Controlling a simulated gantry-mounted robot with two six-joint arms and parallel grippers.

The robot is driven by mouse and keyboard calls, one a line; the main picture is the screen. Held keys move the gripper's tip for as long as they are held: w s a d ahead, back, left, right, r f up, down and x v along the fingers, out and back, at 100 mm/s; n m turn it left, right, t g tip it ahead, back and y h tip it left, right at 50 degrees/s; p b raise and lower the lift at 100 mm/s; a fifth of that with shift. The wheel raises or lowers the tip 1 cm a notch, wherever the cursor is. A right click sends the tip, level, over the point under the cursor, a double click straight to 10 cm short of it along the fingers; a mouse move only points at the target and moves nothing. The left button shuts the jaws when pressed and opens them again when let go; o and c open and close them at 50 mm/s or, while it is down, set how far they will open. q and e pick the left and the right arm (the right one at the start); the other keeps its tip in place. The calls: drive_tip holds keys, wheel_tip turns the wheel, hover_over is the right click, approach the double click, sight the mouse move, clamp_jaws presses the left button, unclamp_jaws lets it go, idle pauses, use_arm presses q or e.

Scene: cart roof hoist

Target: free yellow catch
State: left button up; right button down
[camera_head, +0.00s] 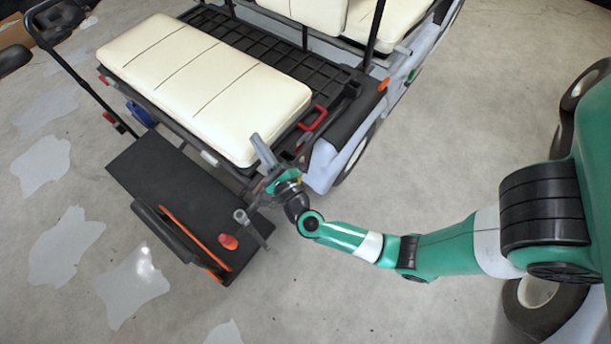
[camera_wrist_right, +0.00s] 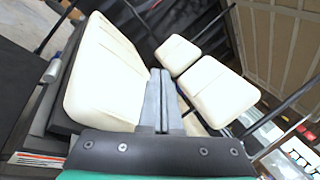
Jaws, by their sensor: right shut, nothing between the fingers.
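I see no yellow catch in either view. My right gripper (camera_head: 262,147) is by the near right corner of the cart's cream rear seat (camera_head: 205,85), close to the seat's front edge. Its grey fingers also show in the right wrist view (camera_wrist_right: 158,85), pressed together and empty. There they stand in front of the cream seat cushion (camera_wrist_right: 105,75) and the gap beside it. A red handle (camera_head: 314,118) sits on the cart to the right of the gripper. My left gripper is not in view.
A black footboard (camera_head: 150,170) with a dark rail and orange parts (camera_head: 228,241) extends from the cart's rear. A blue item (camera_head: 140,114) hangs at the left of the seat. Dark posts rise around the seats. The grey floor at lower centre is clear.

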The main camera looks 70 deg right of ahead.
drive_tip(key=s+d+f+n+g+y+b, duration=0.1)
drive_tip(key=s+f+g+b, duration=0.15)
drive_tip(key=s+f, duration=0.95)
drive_tip(key=s+d+f+n+g+y+b, duration=0.1)
drive_tip(key=s+f+g+b, duration=0.15)
drive_tip(key=s+f, duration=0.95)
drive_tip(key=w+d+f+b, duration=0.1)
drive_tip(key=w+d+f, duration=0.1)
drive_tip(key=w, duration=0.5)
drive_tip(key=w+d+f+b, duration=0.1)
drive_tip(key=w, duration=0.6)
drive_tip(key=shift+d+f+g, duration=0.3)
drive_tip(key=shift+d+f, duration=0.05)
drive_tip(key=shift+a, duration=0.1)
